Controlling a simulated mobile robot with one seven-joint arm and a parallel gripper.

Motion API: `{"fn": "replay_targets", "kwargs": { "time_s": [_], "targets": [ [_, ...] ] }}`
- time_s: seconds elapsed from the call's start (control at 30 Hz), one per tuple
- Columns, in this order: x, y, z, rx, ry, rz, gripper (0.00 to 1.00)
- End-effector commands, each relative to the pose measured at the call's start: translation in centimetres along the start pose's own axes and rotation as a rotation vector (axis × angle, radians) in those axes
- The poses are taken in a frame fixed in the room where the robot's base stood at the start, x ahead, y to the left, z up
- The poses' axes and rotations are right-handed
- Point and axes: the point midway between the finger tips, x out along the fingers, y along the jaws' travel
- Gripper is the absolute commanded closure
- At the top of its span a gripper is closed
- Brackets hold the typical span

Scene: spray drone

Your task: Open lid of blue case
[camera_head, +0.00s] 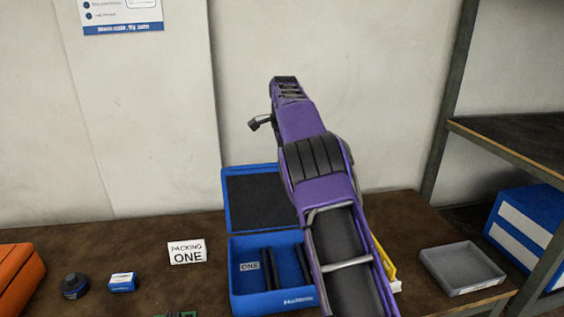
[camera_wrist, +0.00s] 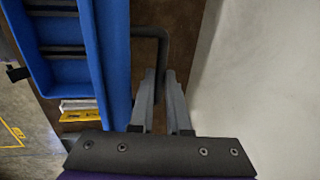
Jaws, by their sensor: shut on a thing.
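The blue case (camera_head: 272,302) stands on the table, partly covered by my purple arm. Its lid (camera_head: 225,200) is raised at the back, with a dark inner face toward the head camera. The case's open tray holds dark bars and a label reading ONE. In the wrist view, blue case parts (camera_wrist: 115,50) fill the left. My gripper (camera_wrist: 160,95) is shut on a dark bent handle (camera_wrist: 163,50) that meets the blue edge. My fingertips cannot be made out in the head view.
A PACKING ONE sign (camera_head: 187,253), a small blue box (camera_head: 123,282), a dark round item (camera_head: 74,286) and an orange case (camera_head: 18,282) lie left. A grey tray (camera_head: 462,268) lies right, near shelving (camera_head: 520,145). The wall (camera_head: 380,90) is close behind.

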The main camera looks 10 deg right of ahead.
Motion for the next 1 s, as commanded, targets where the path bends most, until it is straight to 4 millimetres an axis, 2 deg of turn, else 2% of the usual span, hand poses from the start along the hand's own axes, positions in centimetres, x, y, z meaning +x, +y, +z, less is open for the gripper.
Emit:
{"fn": "replay_targets", "kwargs": {
  "time_s": [0.47,0.5,0.63,0.87,1.0],
  "targets": [
    [-0.17,-0.30,0.05,-0.001,-0.001,-0.007,1.00],
    [-0.20,-0.30,0.05,-0.001,-0.001,-0.008,0.80],
    [-0.19,-0.29,0.04,-0.001,-0.001,-0.007,0.57],
    [-0.10,-0.22,0.01,-0.001,0.000,-0.004,0.55],
    [-0.89,-0.29,0.01,-0.001,0.000,-0.006,0.55]
  ]
}}
